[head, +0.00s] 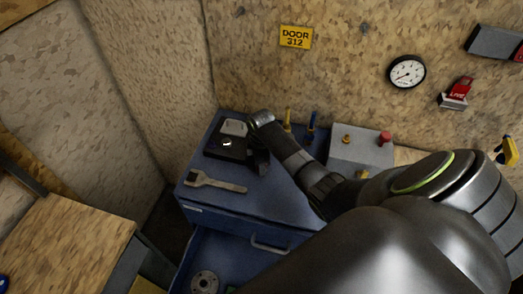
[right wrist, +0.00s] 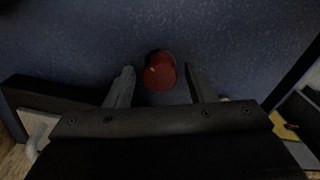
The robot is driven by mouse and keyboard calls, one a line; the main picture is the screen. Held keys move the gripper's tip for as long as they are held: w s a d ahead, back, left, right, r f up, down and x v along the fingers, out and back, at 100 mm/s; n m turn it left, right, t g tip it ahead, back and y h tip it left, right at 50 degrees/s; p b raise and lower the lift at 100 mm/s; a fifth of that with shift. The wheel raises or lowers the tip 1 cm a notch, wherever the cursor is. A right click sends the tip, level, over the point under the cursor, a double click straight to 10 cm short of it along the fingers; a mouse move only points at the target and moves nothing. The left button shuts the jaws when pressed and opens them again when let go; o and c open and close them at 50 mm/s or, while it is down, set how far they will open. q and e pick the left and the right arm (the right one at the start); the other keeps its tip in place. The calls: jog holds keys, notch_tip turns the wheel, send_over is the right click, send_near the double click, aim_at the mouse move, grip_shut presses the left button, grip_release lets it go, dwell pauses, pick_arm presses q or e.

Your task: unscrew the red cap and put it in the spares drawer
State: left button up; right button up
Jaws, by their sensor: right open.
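A red cap (right wrist: 160,72) shows in the right wrist view as a short red cylinder over the blue surface. My right gripper (right wrist: 160,70) is open, with one finger on each side of the cap and a visible gap at each side. I cannot tell what the cap sits on. In the head view my right gripper (head: 258,160) is over the blue cabinet's top (head: 285,195), and the cap by it is hidden. Below, an open blue drawer (head: 228,252) holds a grey round flange (head: 204,282); I cannot read its label. My left gripper is not in view.
A wrench (head: 215,182) and a black case (head: 222,150) lie on the cabinet top. A grey box (head: 360,150) with a red knob (head: 385,138) stands behind my right arm. Upright yellow (head: 288,120) and blue (head: 311,122) items stand at the back. A wooden table (head: 65,235) is at left.

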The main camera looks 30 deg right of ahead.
jog(key=m, duration=0.8)
jog(key=shift+m, duration=0.4)
jog(key=shift+c, duration=0.3)
jog(key=c, duration=0.9)
jog(key=n, duration=0.5)
jog(key=shift+c, duration=0.3)
jog(key=n, duration=0.9)
jog(key=shift+n, duration=0.4)
jog(key=n, duration=0.4)
jog(key=shift+n, duration=0.4)
